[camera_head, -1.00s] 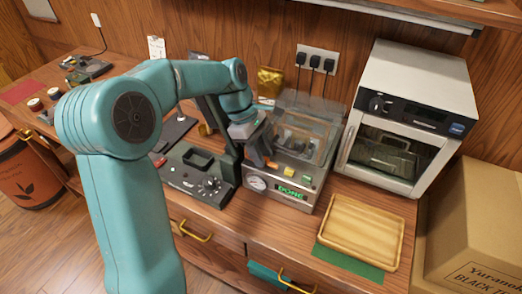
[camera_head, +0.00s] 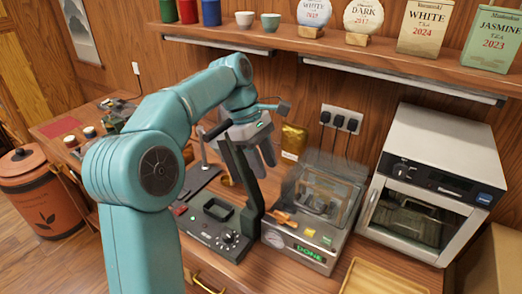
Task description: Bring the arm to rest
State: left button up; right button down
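My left arm comes in from the left, bends over the worktop and ends in my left gripper (camera_head: 262,157), which points down. The gripper hangs in the air behind the black post of a dark press-like device (camera_head: 214,222), left of the clear-lidded machine (camera_head: 314,218). Its dark fingers look spread with nothing between them, though the post hides part of them. My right gripper is out of view.
The machine's display reads DONE and its clear lid is raised. A white oven (camera_head: 437,185) stands at right, and a wooden tray (camera_head: 375,278) is at the front edge. A shelf (camera_head: 330,55) with tea packages runs above. A gold pouch (camera_head: 293,140) stands behind.

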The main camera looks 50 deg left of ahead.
pick_arm(q)
jog(key=shift+v, duration=1.15)
jog(key=shift+d, duration=0.15)
